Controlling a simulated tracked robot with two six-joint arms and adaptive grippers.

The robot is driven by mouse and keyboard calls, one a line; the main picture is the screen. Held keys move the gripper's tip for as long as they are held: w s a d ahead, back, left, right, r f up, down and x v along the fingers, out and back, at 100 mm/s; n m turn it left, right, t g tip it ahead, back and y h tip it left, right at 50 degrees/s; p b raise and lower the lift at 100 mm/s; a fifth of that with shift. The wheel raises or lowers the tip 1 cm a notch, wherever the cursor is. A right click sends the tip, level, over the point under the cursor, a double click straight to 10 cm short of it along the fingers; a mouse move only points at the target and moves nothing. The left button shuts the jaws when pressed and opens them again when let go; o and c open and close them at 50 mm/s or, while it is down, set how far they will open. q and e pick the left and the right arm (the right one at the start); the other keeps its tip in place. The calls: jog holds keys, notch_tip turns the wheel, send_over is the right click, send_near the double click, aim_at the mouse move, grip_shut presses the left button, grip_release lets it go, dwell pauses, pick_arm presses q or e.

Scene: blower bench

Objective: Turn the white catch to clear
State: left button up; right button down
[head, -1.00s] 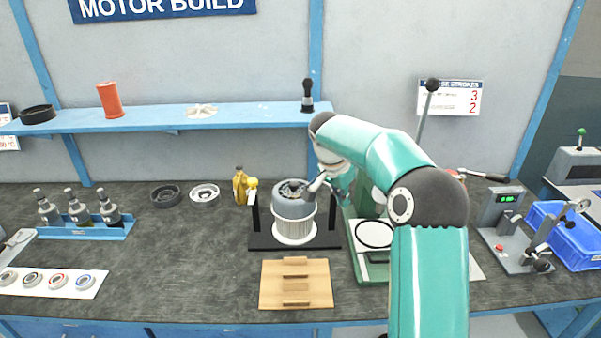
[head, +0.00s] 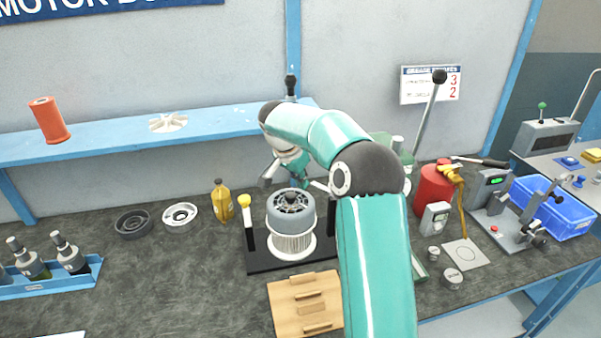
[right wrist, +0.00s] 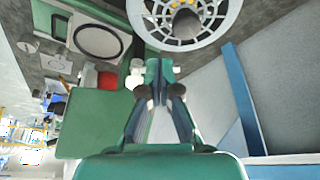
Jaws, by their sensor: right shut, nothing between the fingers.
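A small white knob-like part (right wrist: 136,76) shows beside my right fingertips in the right wrist view; it may be the white catch, but I cannot tell for sure or see its setting. My right gripper (right wrist: 160,69) is shut and empty, and contact with the white part cannot be made out. In the head view the right gripper (head: 303,183) is behind the grey motor (head: 291,204), partly hidden by my arm. My left gripper is not in view.
A green press (head: 386,150) is mostly hidden behind my right arm. A white post with a yellow knob (head: 246,207) stands left of the motor. A wooden block (head: 287,306) lies in front. A red canister (head: 432,190) is at right.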

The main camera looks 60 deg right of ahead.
aim_at(314, 185)
jog(key=shift+w+d+f, duration=0.2)
jog(key=shift+f, duration=0.4)
jog(key=shift+w+d+f, duration=0.2)
jog(key=shift+f, duration=0.4)
jog(key=x, duration=0.2)
jog(key=p+x, duration=0.1)
jog(key=shift+s, duration=0.25)
jog(key=d+p, duration=0.1)
jog(key=d, duration=0.1)
jog(key=d+p, duration=0.1)
jog(key=d, duration=0.1)
jog(key=shift+s+f, duration=0.15)
jog(key=shift+s, duration=0.15)
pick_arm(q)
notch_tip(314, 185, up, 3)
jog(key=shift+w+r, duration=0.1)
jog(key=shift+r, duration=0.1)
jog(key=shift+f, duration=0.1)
